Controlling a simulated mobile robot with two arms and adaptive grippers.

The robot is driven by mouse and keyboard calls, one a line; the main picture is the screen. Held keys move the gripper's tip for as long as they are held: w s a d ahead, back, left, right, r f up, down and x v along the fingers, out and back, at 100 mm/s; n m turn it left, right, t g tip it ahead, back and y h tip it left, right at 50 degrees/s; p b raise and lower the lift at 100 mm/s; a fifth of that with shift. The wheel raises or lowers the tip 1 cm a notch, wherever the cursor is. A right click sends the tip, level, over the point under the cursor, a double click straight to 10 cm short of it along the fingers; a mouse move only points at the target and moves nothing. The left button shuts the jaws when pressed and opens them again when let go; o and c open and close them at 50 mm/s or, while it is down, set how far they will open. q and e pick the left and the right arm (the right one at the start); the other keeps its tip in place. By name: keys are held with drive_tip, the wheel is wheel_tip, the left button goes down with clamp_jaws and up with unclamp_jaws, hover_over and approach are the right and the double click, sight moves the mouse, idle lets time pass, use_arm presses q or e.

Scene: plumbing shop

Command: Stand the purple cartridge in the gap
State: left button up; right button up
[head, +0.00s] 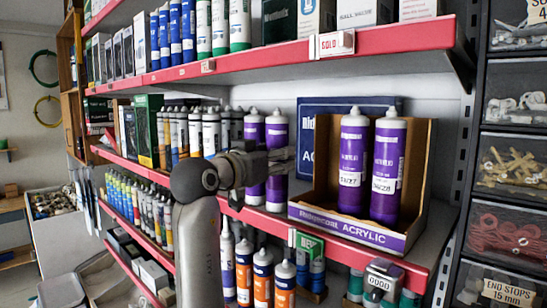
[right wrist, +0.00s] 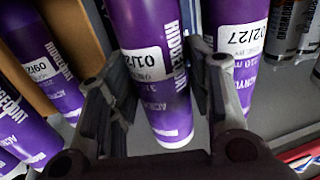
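Two purple cartridges stand upright side by side on the middle shelf, a left one (head: 254,155) and a right one (head: 277,145). A brown cardboard display box (head: 418,160) to their right holds two more, a left one (head: 353,160) and a right one (head: 388,165). Free room shows at the box's left side. My right gripper (head: 288,163) is in front of the two standing cartridges. In the right wrist view, its fingers (right wrist: 160,90) are spread on either side of a purple cartridge (right wrist: 155,50); firm contact is not visible. Another purple cartridge (right wrist: 235,20) stands beyond one finger. My left gripper is not in view.
The red upper shelf edge (head: 290,52) runs overhead. White and dark cartridges (head: 210,132) stand left of the purple ones. A dark blue carton (head: 312,108) is behind the box. Transparent bins (head: 510,165) stand at the right.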

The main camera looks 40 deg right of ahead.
drive_tip(key=shift+r, duration=0.1)
drive_tip(key=b+v, duration=0.6)
drive_tip(key=v, duration=0.6)
